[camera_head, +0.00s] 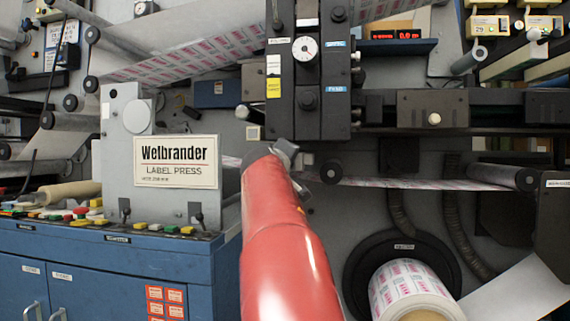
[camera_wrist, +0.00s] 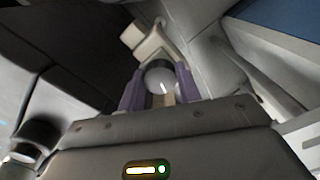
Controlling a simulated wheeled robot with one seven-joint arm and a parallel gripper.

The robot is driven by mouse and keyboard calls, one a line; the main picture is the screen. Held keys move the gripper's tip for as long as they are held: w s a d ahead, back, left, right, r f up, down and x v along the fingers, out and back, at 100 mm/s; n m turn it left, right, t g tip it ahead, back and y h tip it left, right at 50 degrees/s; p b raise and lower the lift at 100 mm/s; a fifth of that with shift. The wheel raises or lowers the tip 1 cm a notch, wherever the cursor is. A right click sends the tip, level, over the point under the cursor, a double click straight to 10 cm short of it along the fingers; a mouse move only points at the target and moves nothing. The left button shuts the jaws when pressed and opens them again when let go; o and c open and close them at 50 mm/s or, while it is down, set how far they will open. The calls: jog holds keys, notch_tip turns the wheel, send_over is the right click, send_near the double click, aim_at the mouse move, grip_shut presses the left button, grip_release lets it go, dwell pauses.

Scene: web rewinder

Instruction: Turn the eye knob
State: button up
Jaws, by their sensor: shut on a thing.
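In the wrist view, my gripper (camera_wrist: 160,88) has its two purple fingers on either side of a round, shiny grey knob (camera_wrist: 159,76), which I take to be the eye knob. The fingers are shut on it. A pale block-like mount (camera_wrist: 150,45) lies just beyond the knob. In the head view, my red arm reaches up to the machine, with my gripper (camera_head: 287,150) just below the black control panel (camera_head: 308,120). The knob is hidden there, and its turn angle cannot be told.
A blue cabinet (camera_head: 60,270) with a "Welbrander Label Press" plate (camera_head: 176,162) and several coloured buttons stands left. A label roll (camera_head: 410,285) sits lower right. A black box (camera_head: 432,108) is upper right.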

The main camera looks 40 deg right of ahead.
jog(key=o, duration=1)
jog(key=shift+a, duration=0.1)
jog(key=b+v, duration=0.3)
jog(key=v, duration=0.4)
jog(key=shift+s+a, duration=0.2)
jog(key=shift+s, duration=0.1)
jog(key=s+a+f+g+y+p, duration=0.2)
jog(key=s+a+f+y+p, duration=0.1)
jog(key=s+a+f, duration=0.4)
jog(key=s+a+f+m+g+y+p, duration=0.1)
jog(key=s+a+f+g+y+p, duration=0.1)
jog(key=s+a+f+y, duration=0.4)
jog(key=s+a+f+m+g+y+p, duration=0.1)
jog(key=s+a+f+y+p, duration=0.3)
jog(key=s+a+f, duration=0.5)
jog(key=a+f+g, duration=0.1)
jog(key=a+f, duration=0.4)
jog(key=f, duration=0.7)
jog(key=shift+f+y+p, duration=0.3)
jog(key=shift+f+y, duration=0.1)
